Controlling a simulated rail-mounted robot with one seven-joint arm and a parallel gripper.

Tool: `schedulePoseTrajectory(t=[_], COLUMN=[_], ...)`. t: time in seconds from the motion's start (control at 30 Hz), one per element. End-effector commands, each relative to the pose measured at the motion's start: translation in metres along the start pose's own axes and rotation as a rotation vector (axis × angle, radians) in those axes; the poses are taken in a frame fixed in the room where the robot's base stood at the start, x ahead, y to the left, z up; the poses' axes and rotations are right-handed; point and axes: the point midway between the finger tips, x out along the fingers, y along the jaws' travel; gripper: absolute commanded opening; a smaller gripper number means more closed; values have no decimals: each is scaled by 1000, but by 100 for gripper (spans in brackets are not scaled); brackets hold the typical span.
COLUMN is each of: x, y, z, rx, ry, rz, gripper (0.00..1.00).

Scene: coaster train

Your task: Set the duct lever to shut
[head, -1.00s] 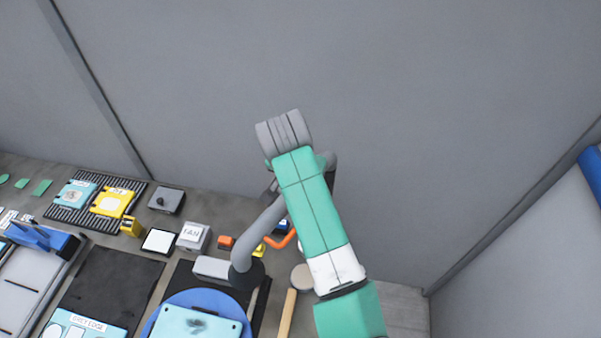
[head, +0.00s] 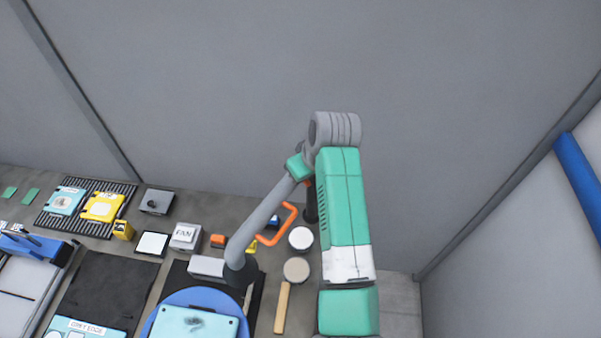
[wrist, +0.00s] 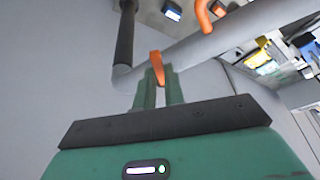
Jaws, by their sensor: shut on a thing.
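The orange duct lever (wrist: 157,66) stands between the two green fingertips of my gripper (wrist: 159,88) in the wrist view. The jaws are closed on it, and its tip sticks out past them. Behind it runs a grey duct pipe (wrist: 205,45), with a bend just left of the lever. In the head view the pipe (head: 262,222) rises from the bench, and a small bit of orange (head: 309,183) shows by my arm. Most of my gripper and the lever are hidden there, and the lever's marked setting cannot be read.
A dark post (wrist: 126,35) stands close to the left of the lever. An orange curved handle (head: 275,228), two round discs (head: 296,269) and a FAN box (head: 185,234) are on the bench nearby. A grey wall (head: 200,90) is behind.

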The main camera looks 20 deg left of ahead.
Motion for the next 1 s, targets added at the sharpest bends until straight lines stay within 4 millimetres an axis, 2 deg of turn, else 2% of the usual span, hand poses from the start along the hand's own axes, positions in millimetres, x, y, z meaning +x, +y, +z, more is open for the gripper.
schedulePoseTrajectory(t=[0.43,1.0], x=[2,0], y=[11,13], z=[-2,-3], rx=[-245,-306], ry=[0,1], rz=[-100,-126], gripper=[0,0])
